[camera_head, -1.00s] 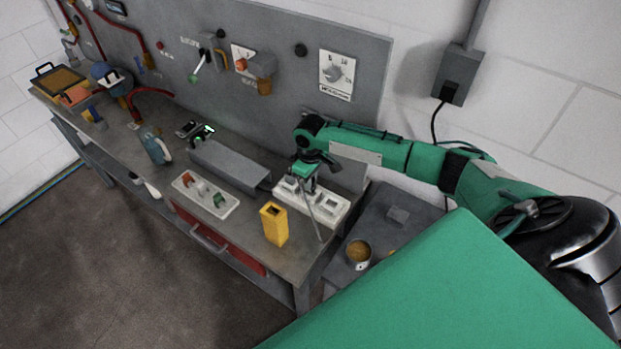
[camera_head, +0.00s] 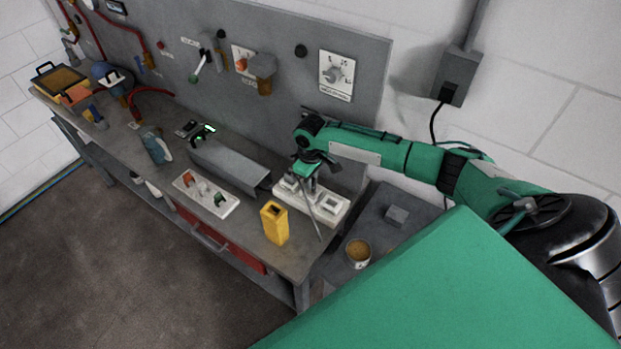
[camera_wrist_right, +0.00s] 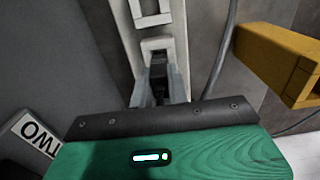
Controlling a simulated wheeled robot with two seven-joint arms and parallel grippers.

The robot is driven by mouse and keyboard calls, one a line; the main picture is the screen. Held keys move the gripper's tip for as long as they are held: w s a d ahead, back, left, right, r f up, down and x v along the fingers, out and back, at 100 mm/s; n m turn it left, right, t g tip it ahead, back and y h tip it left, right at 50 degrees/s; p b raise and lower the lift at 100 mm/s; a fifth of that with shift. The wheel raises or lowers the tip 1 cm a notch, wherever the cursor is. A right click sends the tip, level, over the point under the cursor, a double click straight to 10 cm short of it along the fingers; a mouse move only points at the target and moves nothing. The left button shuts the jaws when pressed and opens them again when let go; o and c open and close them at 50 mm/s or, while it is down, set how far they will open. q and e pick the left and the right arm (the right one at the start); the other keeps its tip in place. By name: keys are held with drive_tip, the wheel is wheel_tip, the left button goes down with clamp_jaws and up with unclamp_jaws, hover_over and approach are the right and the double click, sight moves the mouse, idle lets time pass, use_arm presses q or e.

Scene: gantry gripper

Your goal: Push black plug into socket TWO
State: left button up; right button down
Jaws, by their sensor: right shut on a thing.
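In the right wrist view, the gripper's fingers (camera_wrist_right: 160,82) are shut on a black plug (camera_wrist_right: 158,78). The plug is in front of a square socket (camera_wrist_right: 157,46) of the white strip. I cannot tell whether its tip is inside. Another socket (camera_wrist_right: 151,12) lies beyond it. A label reading TWO (camera_wrist_right: 36,134) shows at lower left in the wrist view. My left gripper is not in view.
A yellow holder (camera_head: 274,224) stands near the strip; it also shows in the wrist view (camera_wrist_right: 282,62). A grey block (camera_head: 228,166) and a white plate with coloured plugs (camera_head: 206,194) lie to the left. A grey cable (camera_wrist_right: 226,50) runs beside the strip.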

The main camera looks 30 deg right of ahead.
drive_tip(key=shift+f+b, duration=0.35)
drive_tip(key=shift+f, duration=1.15)
drive_tip(key=c, duration=1.3)
unclamp_jaws()
drive_tip(key=shift+r, duration=0.15)
drive_tip(key=shift+r, duration=0.3)
wheel_tip(320, 180, up, 12)
drive_tip(key=b, duration=0.4)
drive_tip(key=shift+r+b, duration=0.15)
drive_tip(key=shift+b, duration=0.15)
drive_tip(key=shift+r, duration=0.35)
drive_tip(key=shift+f, duration=0.1)
